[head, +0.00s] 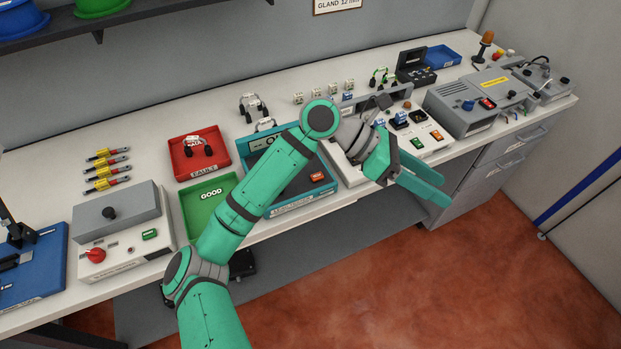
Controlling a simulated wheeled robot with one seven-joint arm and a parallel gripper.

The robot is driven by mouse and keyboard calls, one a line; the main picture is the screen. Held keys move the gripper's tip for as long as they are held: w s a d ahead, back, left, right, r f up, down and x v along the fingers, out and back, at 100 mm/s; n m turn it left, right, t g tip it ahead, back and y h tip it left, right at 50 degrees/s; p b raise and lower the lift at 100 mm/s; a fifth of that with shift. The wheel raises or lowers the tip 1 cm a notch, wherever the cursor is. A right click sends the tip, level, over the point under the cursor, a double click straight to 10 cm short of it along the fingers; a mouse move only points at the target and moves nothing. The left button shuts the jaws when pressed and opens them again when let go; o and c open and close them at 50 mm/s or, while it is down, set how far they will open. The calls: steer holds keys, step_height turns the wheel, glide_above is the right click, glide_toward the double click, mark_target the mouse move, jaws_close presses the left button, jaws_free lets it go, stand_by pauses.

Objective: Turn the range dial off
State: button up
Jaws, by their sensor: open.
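No dial label for the range dial is legible. A black square panel with a small dial (419,116) is on the white-topped instrument (402,147), just above and behind my gripper. Its setting is too small to read. My gripper (446,192) is open and empty, its two teal fingers pointing right and down past the bench's front edge, over the floor. It appears apart from the instrument's controls. My wrist and forearm cover the instrument's left part.
Left are a grey box with a red knob (95,255), a green tray (187,216) and a red tray (222,153). A teal unit (325,187) sits behind my forearm. A grey power box (452,121) stands right of the instrument. Floor is clear in front.

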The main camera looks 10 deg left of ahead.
steer(key=w+a+f+t+y, duration=0.1)
steer(key=w+a+f+y, duration=0.25)
steer(key=a, duration=0.45)
steer(key=w+a+f+t+y, duration=0.1)
steer(key=w+a+f+y, duration=0.1)
steer(key=a+y, duration=0.35)
steer(key=a+r+n+y, duration=0.15)
steer(key=a+y, duration=0.25)
steer(key=a, duration=1.6)
steer(key=shift+n+t, duration=0.3)
steer(key=shift+n, duration=0.05)
steer(key=f, duration=0.7)
steer(key=w+f, duration=0.1)
steer(key=f, duration=0.3)
steer(key=shift+a, duration=0.15)
